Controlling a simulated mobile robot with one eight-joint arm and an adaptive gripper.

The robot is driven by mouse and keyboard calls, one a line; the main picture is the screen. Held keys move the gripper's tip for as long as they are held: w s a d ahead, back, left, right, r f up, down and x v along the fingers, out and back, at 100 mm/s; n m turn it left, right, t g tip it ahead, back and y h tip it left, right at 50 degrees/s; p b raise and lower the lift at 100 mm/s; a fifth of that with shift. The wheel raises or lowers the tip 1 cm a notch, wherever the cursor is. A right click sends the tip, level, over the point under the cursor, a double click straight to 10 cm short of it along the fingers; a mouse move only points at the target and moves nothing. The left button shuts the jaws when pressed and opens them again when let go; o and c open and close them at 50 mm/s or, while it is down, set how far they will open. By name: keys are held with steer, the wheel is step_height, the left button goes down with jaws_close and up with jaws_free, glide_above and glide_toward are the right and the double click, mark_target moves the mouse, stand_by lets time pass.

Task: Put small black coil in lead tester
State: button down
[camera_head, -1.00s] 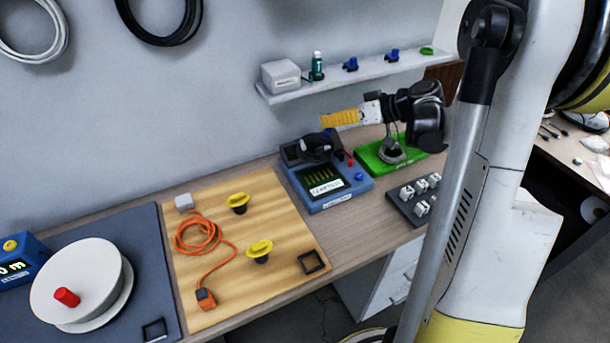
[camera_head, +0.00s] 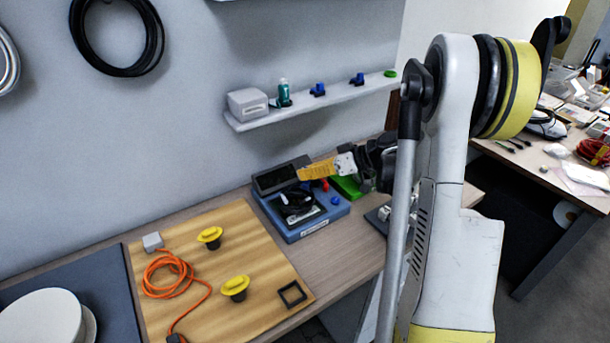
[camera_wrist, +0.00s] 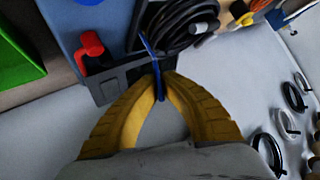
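The small black coil (camera_head: 297,203) is at the lead tester (camera_head: 318,229), a blue box with a dark raised back part. My gripper (camera_head: 303,173), with yellow fingers, is directly above the coil. In the wrist view the fingertips (camera_wrist: 160,82) are together around a thin blue tie (camera_wrist: 153,60) of the black coil (camera_wrist: 190,25). The fingers partly hide the tie. A red part (camera_wrist: 90,45) stands on the blue tester beside them.
A wooden board (camera_head: 220,275) with yellow-topped posts and an orange cable (camera_head: 168,276) lies left. A wall shelf (camera_head: 310,100) with small items hangs behind.

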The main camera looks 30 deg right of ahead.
steer(key=shift+f, duration=0.25)
steer(key=c, duration=1.6)
jaws_free()
steer(key=shift+r, duration=0.1)
